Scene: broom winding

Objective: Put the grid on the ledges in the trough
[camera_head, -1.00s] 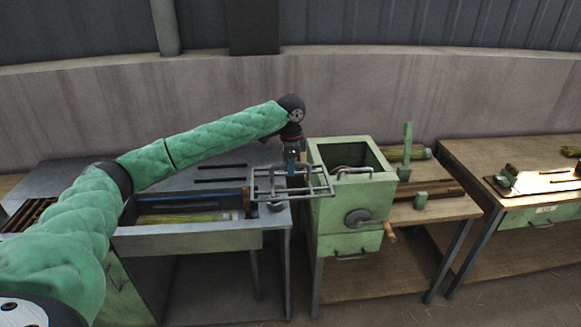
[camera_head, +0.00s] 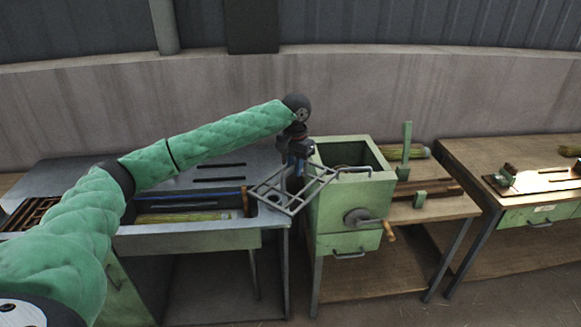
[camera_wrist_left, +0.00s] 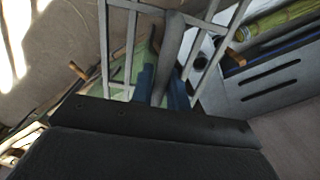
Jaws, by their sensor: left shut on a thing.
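My left gripper (camera_head: 297,172) is shut on a grey metal grid (camera_head: 270,201) with open bars. It holds the grid in the air between the trough and the green crank box. The grid looks turned, with one corner toward the camera. In the left wrist view the grid's bars (camera_wrist_left: 131,48) run on both sides of my blue fingers (camera_wrist_left: 160,88). The trough (camera_head: 175,229) is the grey basin at the left, with a straw bundle (camera_head: 180,217) inside. The grid is above the trough's right end. I cannot make out the ledges. My right gripper is not in view.
A slotted grey top (camera_head: 218,165) lies behind the trough. Wooden benches (camera_head: 430,208) with straw and green posts stand further right.

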